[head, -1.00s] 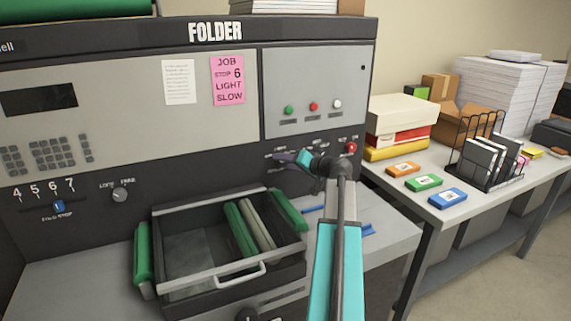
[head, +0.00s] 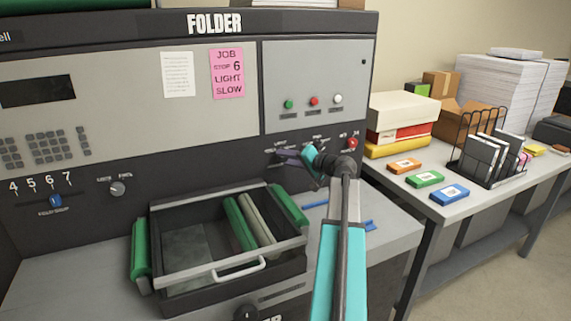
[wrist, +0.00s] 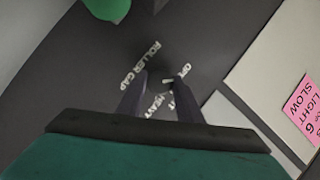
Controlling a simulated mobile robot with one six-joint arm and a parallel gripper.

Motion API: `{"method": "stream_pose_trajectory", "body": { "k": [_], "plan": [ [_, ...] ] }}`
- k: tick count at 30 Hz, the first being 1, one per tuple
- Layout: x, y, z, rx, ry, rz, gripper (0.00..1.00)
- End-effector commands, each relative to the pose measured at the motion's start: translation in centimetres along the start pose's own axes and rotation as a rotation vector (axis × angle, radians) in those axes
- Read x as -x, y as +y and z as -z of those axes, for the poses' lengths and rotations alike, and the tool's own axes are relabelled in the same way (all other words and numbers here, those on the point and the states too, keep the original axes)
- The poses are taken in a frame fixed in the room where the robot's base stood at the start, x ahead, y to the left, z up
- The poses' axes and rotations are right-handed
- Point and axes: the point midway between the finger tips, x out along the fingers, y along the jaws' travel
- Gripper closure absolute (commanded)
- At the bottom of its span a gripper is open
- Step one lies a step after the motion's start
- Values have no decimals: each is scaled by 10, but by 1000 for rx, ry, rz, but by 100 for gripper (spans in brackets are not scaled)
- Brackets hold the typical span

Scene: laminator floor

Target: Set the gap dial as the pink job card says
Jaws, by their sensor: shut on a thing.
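The pink job card (head: 227,73) on the folder's upper panel reads "JOB STOP 6 LIGHT SLOW"; its edge also shows in the wrist view (wrist: 303,108). My gripper (head: 284,154) is at the lower panel, right of the card, with its fingers shut on the gap dial. In the wrist view, my fingers (wrist: 160,88) are close around the dial (wrist: 168,81), which is small, dark and mostly hidden. "ROLLER GAP", "HEAVY" and part of "OPEN" are printed around it; another word is partly covered by a finger. I cannot tell which mark the dial points to.
A blue stop slider (head: 55,201) sits below the numbers at left, with a small round knob (head: 117,188) beside it. An open drawer (head: 190,243) holding rollers juts out below my gripper. A red knob (head: 352,142) is close on the right.

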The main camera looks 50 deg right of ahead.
Motion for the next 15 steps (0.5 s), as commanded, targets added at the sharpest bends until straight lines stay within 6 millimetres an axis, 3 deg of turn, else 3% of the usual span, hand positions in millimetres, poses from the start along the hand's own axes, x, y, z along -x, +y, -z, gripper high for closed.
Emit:
{"method": "stream_pose_trajectory", "body": {
  "k": [15],
  "plan": [
    [-2,7,-1,-428,22,200,90]
  ]
}}
